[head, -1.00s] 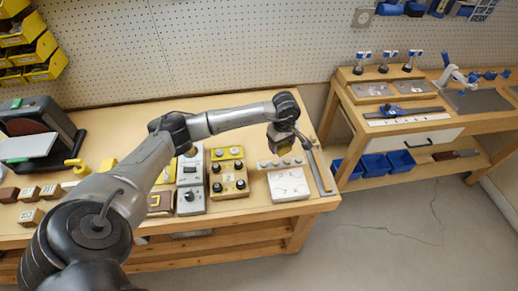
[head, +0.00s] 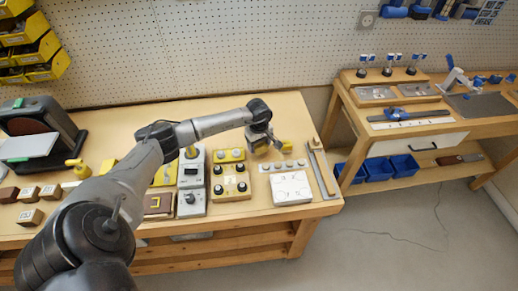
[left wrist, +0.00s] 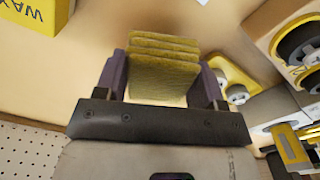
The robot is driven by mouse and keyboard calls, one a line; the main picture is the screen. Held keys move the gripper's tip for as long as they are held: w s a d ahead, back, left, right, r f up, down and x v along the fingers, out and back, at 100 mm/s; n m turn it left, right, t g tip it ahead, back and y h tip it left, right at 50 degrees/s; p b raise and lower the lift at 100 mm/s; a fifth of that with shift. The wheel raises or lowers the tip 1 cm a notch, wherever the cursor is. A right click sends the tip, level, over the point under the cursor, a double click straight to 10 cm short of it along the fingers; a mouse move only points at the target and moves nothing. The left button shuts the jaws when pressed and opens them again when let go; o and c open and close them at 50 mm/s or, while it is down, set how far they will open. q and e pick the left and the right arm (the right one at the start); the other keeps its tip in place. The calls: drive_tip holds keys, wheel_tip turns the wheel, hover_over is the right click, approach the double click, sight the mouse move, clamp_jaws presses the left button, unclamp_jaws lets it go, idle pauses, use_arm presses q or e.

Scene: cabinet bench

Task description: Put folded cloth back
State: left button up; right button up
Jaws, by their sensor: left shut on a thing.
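My left gripper (left wrist: 162,85) is shut on the folded cloth (left wrist: 164,68), a yellow-olive stack of several layers squeezed between its two fingers. In the head view my left gripper (head: 272,143) hangs over the back right part of the left bench. A small yellow patch at its tip there looks like the cloth (head: 287,147). It shows above the row of knobs behind the white panel; its exact height above the bench is hard to tell. My right gripper is not in view.
The white panel (head: 290,189), a yellow knob box (head: 229,184) and a grey switch box (head: 191,182) stand close below. A long tool (head: 321,170) lies by the right edge. A yellow box marked WAX (left wrist: 32,12) shows in the wrist view. Pegboard (head: 240,50) rises behind.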

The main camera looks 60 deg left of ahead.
use_arm(q)
wheel_tip(320, 180, down, 3)
drive_tip(key=shift+r, duration=0.15)
drive_tip(key=shift+b, duration=0.35)
drive_tip(key=o, duration=0.9)
drive_tip(key=shift+c, duration=0.2)
